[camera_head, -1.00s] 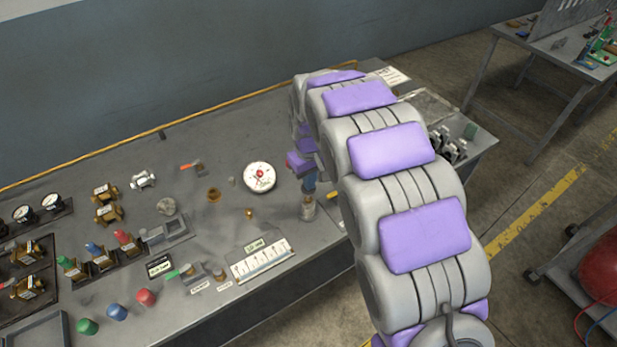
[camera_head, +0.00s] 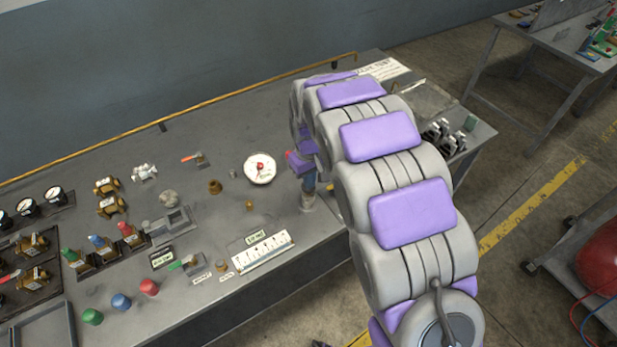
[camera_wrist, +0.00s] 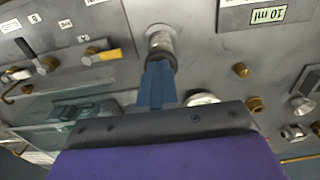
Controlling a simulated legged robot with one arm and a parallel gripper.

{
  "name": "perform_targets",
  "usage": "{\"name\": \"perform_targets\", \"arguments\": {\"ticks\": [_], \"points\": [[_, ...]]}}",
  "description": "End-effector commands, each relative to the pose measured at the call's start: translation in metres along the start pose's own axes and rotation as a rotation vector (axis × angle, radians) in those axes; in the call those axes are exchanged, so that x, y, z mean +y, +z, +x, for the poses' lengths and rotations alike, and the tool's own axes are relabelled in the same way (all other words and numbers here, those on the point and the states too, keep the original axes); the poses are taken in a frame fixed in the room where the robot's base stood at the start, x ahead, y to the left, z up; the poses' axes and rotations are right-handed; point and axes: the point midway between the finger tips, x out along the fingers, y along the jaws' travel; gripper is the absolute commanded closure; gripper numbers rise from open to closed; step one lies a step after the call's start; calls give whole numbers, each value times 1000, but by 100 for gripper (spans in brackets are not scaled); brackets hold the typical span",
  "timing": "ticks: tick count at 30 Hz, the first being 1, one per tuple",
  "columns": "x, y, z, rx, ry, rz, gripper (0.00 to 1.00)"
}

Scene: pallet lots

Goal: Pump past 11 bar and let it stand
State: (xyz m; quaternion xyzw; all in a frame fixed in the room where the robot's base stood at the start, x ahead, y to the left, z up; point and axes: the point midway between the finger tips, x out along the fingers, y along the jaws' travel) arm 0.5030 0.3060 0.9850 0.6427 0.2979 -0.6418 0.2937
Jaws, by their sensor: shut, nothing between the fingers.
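The white round gauge (camera_head: 260,167) with a red centre lies on the bench; its needle is too small to read. A short metal cylinder (camera_head: 308,203), perhaps the pump, stands near the bench's front edge, right of the gauge. My gripper (camera_head: 309,187) is shut and empty, its blue fingers pointing down at the cylinder's top. In the wrist view, the fingers (camera_wrist: 157,85) meet a dark collar at the cylinder (camera_wrist: 161,42); I cannot tell whether they press on it. Part of the gauge (camera_wrist: 203,98) shows behind my gripper's body.
Brass fittings (camera_head: 215,187), coloured caps (camera_head: 149,287) and a white rack (camera_head: 262,252) are on the bench to the left. My arm hides the bench's right part. A second table (camera_head: 560,45) stands at back right.

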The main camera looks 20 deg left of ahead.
Motion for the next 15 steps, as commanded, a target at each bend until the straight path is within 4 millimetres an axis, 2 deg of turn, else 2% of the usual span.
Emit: {"name": "perform_targets", "arguments": {"ticks": [15], "points": [[4,0,-108,23,6,3,100]]}}
